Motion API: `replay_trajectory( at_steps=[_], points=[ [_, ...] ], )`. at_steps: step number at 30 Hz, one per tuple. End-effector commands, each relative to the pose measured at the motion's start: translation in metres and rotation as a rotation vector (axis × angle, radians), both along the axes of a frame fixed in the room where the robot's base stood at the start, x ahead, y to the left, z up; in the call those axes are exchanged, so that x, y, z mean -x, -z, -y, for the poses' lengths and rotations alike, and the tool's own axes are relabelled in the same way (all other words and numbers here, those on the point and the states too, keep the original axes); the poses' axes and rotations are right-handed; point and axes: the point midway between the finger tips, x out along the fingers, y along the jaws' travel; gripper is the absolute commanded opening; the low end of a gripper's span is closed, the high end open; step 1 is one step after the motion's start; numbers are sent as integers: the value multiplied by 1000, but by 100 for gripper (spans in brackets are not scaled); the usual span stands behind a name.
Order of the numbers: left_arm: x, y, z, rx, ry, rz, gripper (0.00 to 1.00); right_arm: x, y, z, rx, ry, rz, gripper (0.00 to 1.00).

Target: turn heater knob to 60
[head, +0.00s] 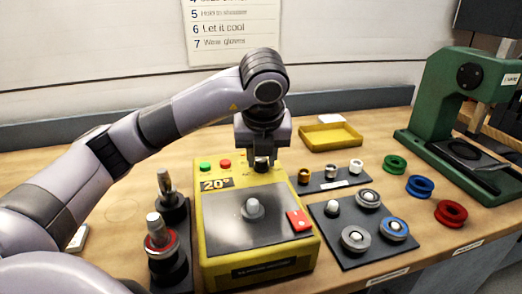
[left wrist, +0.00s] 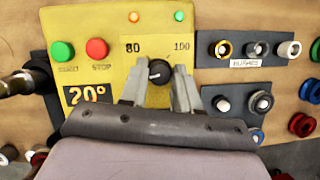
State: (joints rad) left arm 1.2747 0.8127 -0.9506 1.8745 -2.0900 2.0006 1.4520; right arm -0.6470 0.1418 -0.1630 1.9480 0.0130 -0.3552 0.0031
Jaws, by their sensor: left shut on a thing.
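The yellow heater (head: 215,248) stands on the bench with a display (head: 216,184) reading 20°. The display also shows in the left wrist view (left wrist: 86,94). The heater knob (left wrist: 159,71) is black and round with a small white mark on its face, toward the left. Printed numbers 80 and 100 show above it; other dial numbers are hidden. My left gripper (left wrist: 159,88) reaches down over the back of the heater, its fingers on either side of the knob and shut on it. In the head view, my left gripper (head: 262,155) mostly hides the knob. My right gripper is not in view.
A green button (head: 205,167) and red button (head: 225,164) are left of the knob. Dark trays with bushings (head: 331,185) and bearings (head: 355,239) lie right. A green press (head: 450,100) stands far right.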

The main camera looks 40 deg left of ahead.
Motion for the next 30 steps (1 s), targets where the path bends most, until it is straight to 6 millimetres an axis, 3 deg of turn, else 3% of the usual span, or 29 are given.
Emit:
replay_trajectory(
  at_steps=[22,23,24,25,30],
  points=[
    [-1,-1,0,2,-94,3,1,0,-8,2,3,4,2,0],
    [-1,-1,0,2,-94,3,38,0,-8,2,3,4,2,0],
    [-1,-1,0,2,-94,3,51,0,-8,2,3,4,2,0],
    [-1,-1,0,2,-93,3,54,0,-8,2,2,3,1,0],
    [-1,0,0,1,-92,1,54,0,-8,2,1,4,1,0]
  ],
)
